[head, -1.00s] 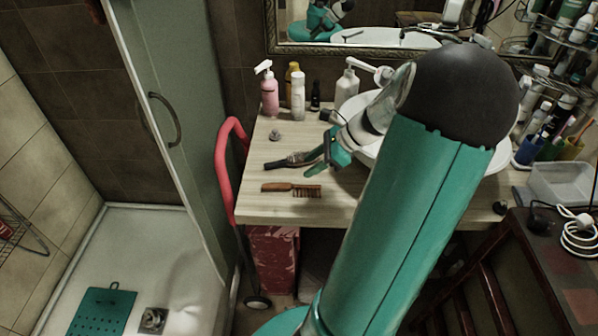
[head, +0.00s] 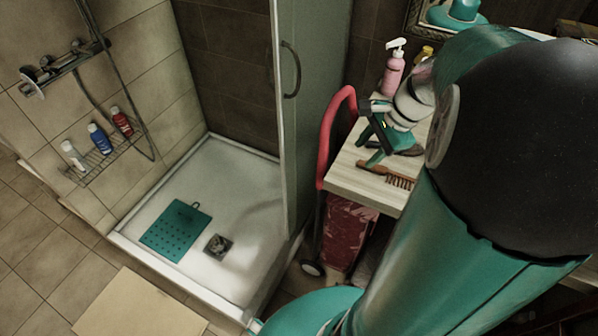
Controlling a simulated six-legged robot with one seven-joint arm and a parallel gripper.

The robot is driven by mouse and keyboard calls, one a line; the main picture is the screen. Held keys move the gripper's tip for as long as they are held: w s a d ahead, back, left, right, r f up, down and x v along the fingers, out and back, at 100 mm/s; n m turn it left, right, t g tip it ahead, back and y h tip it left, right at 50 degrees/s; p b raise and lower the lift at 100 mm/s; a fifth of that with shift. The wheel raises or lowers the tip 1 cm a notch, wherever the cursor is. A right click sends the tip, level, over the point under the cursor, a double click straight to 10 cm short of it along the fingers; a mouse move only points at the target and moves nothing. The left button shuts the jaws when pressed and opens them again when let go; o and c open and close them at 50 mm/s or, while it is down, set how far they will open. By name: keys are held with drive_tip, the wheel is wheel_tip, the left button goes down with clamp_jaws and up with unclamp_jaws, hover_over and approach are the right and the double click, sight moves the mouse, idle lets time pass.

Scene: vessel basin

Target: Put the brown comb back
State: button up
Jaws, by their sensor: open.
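The brown comb (head: 388,174) lies flat near the front edge of the light wooden counter (head: 365,187). Its handle points left and its teeth are at the right. My gripper (head: 368,150) is open and empty, just behind the handle end of the comb. One finger appears close to the handle in the picture, but I cannot tell whether it touches. A dark object (head: 408,150), partly hidden behind my gripper, lies on the counter behind the comb.
A pink pump bottle (head: 393,72) stands at the back of the counter. A red curved handle (head: 327,130) rises at its left edge. The glass shower door (head: 312,110) and shower tray (head: 250,180) are further left. My arm hides the counter's right side.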

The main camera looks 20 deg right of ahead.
drive_tip(key=s+a+r+n+t+h, duration=0.1)
drive_tip(key=s+a+r+n, duration=0.1)
drive_tip(key=a+n, duration=0.4)
drive_tip(key=s+a+r+n+t+h, duration=0.1)
drive_tip(key=s+a+r+n, duration=0.1)
drive_tip(key=a+r+n, duration=0.2)
drive_tip(key=s+a+r+n+h, duration=0.1)
drive_tip(key=s+a+r+n, duration=0.2)
drive_tip(key=a+n, duration=0.5)
drive_tip(key=shift+a+n+t, duration=0.3)
drive_tip(key=shift+a+t, duration=0.1)
drive_tip(key=shift+a, duration=0.8)
drive_tip(key=shift+w, duration=0.1)
